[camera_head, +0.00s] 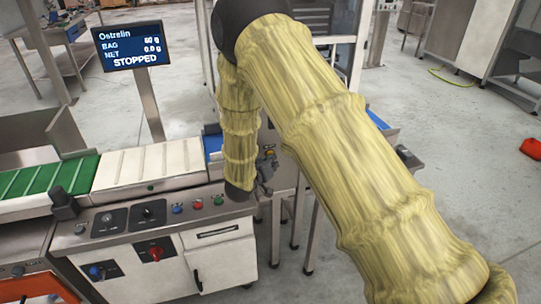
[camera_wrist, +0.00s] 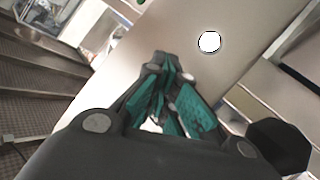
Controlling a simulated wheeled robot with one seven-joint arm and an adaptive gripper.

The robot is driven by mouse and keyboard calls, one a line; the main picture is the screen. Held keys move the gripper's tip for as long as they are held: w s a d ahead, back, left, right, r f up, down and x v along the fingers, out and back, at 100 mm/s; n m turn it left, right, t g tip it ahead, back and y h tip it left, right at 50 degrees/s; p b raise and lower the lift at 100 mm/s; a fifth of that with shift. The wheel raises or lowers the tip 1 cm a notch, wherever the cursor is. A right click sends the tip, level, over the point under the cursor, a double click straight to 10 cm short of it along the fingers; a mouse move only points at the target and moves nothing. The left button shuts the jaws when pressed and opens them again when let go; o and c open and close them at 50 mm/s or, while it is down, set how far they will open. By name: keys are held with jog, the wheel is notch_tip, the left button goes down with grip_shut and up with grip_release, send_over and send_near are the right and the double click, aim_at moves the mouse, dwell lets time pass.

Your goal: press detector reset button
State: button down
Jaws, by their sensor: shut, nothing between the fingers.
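In the wrist view a round white button (camera_wrist: 209,41) with a dark rim sits on a plain pale panel (camera_wrist: 235,20). No label on it can be read. My gripper (camera_wrist: 163,66) is shut and empty, with its fingertips pointing at this panel, to the left of and below the button in the picture. I cannot tell whether the fingertips touch the panel. The white button cannot be made out there.
The machine's front panel carries a blue button (camera_head: 178,209), a red button (camera_head: 198,205) and a green button (camera_head: 218,200). A screen (camera_head: 131,45) reads STOPPED. A green belt (camera_head: 48,177) is at left. Open floor lies to the right, with a red object (camera_head: 531,148).

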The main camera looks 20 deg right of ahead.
jog(key=shift+s, duration=0.75)
jog(key=s+p, duration=0.1)
jog(key=s, duration=0.4)
jog(key=shift+d, duration=0.1)
dwell(0.8)
jog(key=s+d+f+n+g+y, duration=0.2)
jog(key=s+f+g+y, duration=0.25)
jog(key=s+f, duration=1.4)
jog(key=s+a+f+g+y, duration=0.1)
jog(key=s+f+g+y, duration=0.1)
jog(key=s, duration=1.1)
jog(key=s+f+g+y, duration=0.3)
jog(key=s+f+g, duration=0.1)
jog(key=s, duration=1)
jog(key=shift+s+a+f, duration=0.3)
jog(key=shift+a+f, duration=0.05)
jog(key=shift+f, duration=0.1)
